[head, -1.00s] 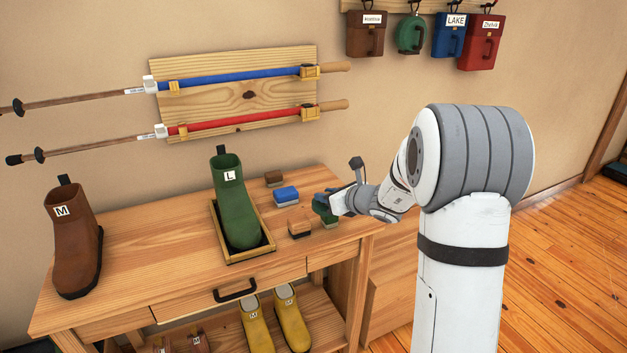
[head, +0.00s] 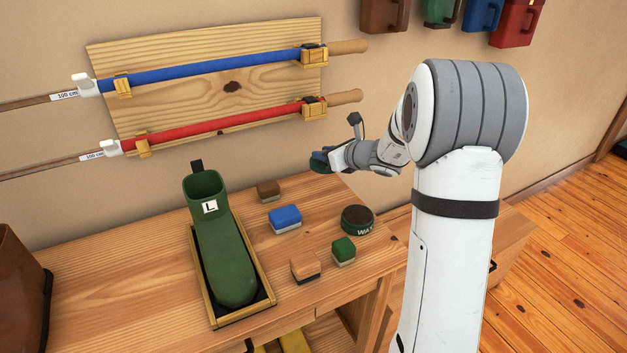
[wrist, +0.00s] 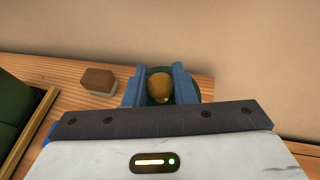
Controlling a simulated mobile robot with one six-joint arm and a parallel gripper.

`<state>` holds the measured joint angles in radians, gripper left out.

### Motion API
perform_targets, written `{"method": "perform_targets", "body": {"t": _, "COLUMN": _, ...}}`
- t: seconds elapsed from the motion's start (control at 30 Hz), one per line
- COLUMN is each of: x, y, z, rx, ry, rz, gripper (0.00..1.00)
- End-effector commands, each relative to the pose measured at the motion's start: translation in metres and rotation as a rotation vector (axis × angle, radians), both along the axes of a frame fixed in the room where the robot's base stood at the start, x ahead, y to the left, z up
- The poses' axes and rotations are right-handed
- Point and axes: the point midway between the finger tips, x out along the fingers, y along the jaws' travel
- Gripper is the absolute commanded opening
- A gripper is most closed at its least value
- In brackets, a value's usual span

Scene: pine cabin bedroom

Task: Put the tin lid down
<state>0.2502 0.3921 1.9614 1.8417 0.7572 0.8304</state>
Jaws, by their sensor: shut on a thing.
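My gripper (head: 321,157) is shut on the tin lid (head: 321,168), a green disc at the table's back right. In the wrist view, the blue fingers (wrist: 159,88) stand on either side of the lid's tan knob (wrist: 159,84), and the green lid (wrist: 196,88) shows behind them. Whether the lid touches the tabletop is unclear. The round green tin (head: 357,222) marked WAX stands open nearer the front, brown inside, apart from the gripper.
On the wooden table (head: 120,283) lie a brown brush (head: 268,190), a blue brush (head: 285,216), a green brush (head: 344,249) and an orange-tan brush (head: 305,265). Ski poles (head: 215,125) hang on the wall behind.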

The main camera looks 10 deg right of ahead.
Motion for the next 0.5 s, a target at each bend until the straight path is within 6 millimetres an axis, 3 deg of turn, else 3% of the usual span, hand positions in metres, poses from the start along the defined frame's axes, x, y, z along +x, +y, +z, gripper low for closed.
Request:
{"method": "perform_targets", "body": {"t": 0.07, "x": 0.0, "y": 0.001, "z": -0.004, "rx": 0.0, "ry": 0.001, "rz": 0.003, "gripper": 0.0}}
{"method": "perform_targets", "body": {"t": 0.3, "x": 0.0, "y": 0.008, "z": -0.048, "rx": 0.002, "ry": 0.005, "rz": 0.015, "gripper": 0.0}}
{"method": "perform_targets", "body": {"t": 0.5, "x": 0.0, "y": 0.011, "z": -0.065, "rx": 0.002, "ry": 0.001, "rz": 0.02, "gripper": 0.0}}
